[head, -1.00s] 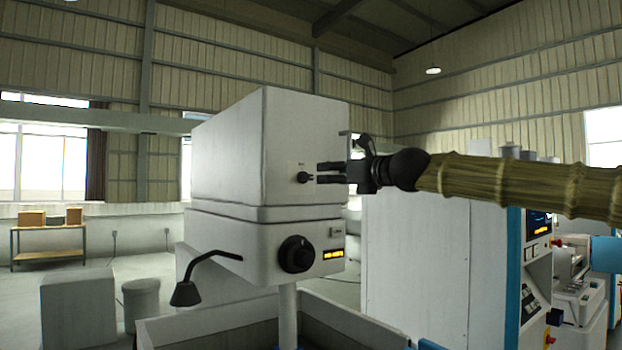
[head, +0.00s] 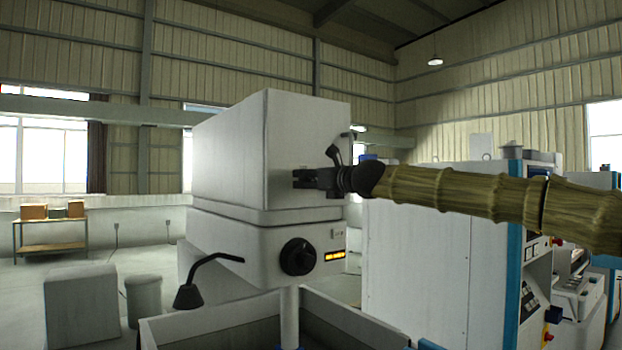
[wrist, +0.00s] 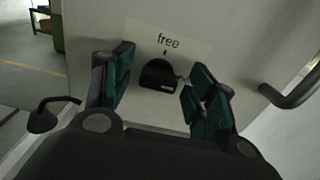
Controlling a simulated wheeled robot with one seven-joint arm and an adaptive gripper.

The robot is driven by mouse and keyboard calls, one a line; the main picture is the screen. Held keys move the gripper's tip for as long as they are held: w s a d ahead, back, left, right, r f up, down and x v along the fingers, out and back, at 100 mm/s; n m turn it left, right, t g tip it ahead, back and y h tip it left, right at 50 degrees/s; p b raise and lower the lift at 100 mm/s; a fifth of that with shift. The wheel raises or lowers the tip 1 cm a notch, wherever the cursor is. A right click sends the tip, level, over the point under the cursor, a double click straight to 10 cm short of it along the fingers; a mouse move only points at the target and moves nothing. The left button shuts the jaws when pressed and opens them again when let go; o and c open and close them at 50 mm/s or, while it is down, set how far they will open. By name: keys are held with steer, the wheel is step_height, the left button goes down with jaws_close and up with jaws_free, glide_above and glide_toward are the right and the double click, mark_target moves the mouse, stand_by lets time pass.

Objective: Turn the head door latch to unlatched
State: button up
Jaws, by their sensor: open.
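The head door latch (wrist: 158,75) is a small dark rounded knob on the pale face of the machine head (head: 307,135). A label reading "free" (wrist: 168,41) with a short tick mark sits above it in the wrist view. My gripper (wrist: 152,86) is open, with its green-padded fingers on either side of the latch. The right finger lies close to the knob; I cannot tell whether it touches. The left finger stands apart from it. In the head view my gripper (head: 300,179) is at the machine head's face and hides the latch.
A black dial (head: 298,257) and a lit orange display (head: 334,255) are on the lower housing. A black lamp on a bent arm (head: 190,294) juts out at the left. A grey curved handle (wrist: 293,92) is right of the latch in the wrist view.

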steer(key=c, duration=1)
steer(key=shift+n, duration=0.4)
steer(key=shift+s+a+f+n+b, duration=0.1)
steer(key=shift+n+b, duration=0.75)
steer(key=shift+n, duration=1.95)
steer(key=shift+a+f+n+b, duration=0.1)
steer(key=shift+n+b, duration=0.7)
steer(key=shift+n, duration=2)
steer(key=shift+s+f+n+b, duration=0.1)
steer(key=shift+n+b, duration=0.75)
steer(key=shift+n, duration=2.25)
